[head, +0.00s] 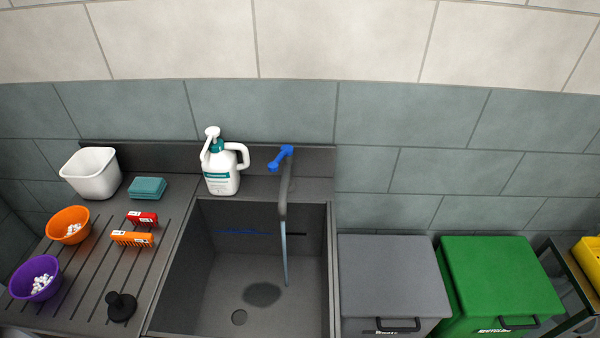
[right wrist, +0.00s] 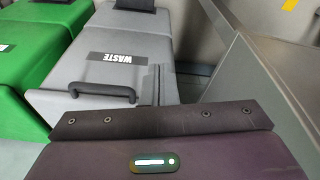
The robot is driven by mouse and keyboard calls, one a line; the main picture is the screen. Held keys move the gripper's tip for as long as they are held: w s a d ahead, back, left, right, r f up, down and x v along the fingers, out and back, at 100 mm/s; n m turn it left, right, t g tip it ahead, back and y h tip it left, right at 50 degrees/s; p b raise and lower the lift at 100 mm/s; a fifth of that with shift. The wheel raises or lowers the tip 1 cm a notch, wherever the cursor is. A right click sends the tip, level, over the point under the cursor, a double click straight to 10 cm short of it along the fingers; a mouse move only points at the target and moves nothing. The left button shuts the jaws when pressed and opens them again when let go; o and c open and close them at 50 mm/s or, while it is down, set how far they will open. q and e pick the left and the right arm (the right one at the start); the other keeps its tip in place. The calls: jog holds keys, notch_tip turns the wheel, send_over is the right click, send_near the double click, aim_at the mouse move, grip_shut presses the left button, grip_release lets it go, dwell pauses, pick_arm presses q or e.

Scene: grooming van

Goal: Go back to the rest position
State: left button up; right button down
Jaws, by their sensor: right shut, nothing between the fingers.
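My right gripper (right wrist: 158,118) spans the lower part of the right wrist view. Its dark fingers are shut with nothing between them. Beyond it stands the grey bin marked WASTE (right wrist: 120,80), with its black handle facing me; whether they touch I cannot tell. Neither of my grippers shows in the head view. The tap with a blue lever (head: 283,157) stands behind the sink (head: 215,265). A thin stream of water (head: 284,255) falls from it to a dark wet patch.
The draining board (head: 85,285) holds bowls, brushes, teal sponges and a black plug (head: 121,306). A white pump bottle (head: 221,168) stands behind the sink. The grey bin (head: 392,280) and green recycling bin (head: 497,277) stand right of it. A grey cabinet side (right wrist: 265,85) rises close at the right.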

jog(key=s+d+f, duration=0.2)
jog(key=s+f, duration=0.8)
jog(key=f, duration=0.1)
jog(key=s+d+f+g, duration=0.1)
jog(key=s+f, duration=1)
jog(key=f, duration=0.1)
jog(key=shift+s+d+f+g+b, duration=0.2)
jog(key=shift+d+g+b, duration=0.1)
jog(key=shift+d+b, duration=0.1)
